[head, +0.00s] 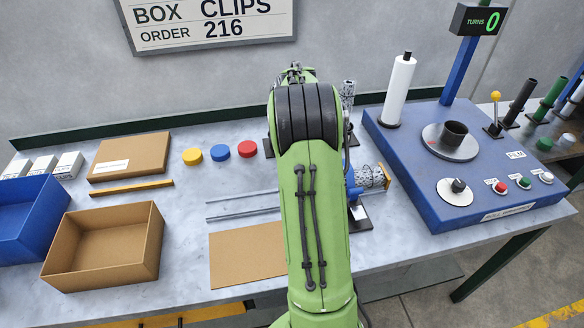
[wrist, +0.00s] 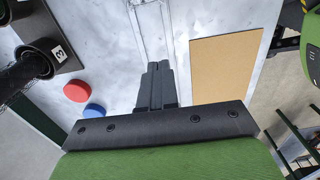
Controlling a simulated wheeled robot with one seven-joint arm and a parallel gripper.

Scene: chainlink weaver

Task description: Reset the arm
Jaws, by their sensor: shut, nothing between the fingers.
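My green arm (head: 318,215) rises in the middle of the head view and is bent over the bench, with its black-banded joint at the top. My gripper (wrist: 158,72) shows in the wrist view with its dark fingers closed together and nothing between them. It is above the bench, near the thin metal rods (head: 245,209), which also show in the wrist view (wrist: 153,25). In the head view the gripper is hidden behind my arm.
The brown card sheet (head: 245,258) lies left of my arm. Red (head: 247,148), blue (head: 220,152) and yellow (head: 193,156) discs lie behind the rods. An open cardboard box (head: 107,275) and blue bin (head: 45,245) stand left. A blue machine (head: 415,165) stands right.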

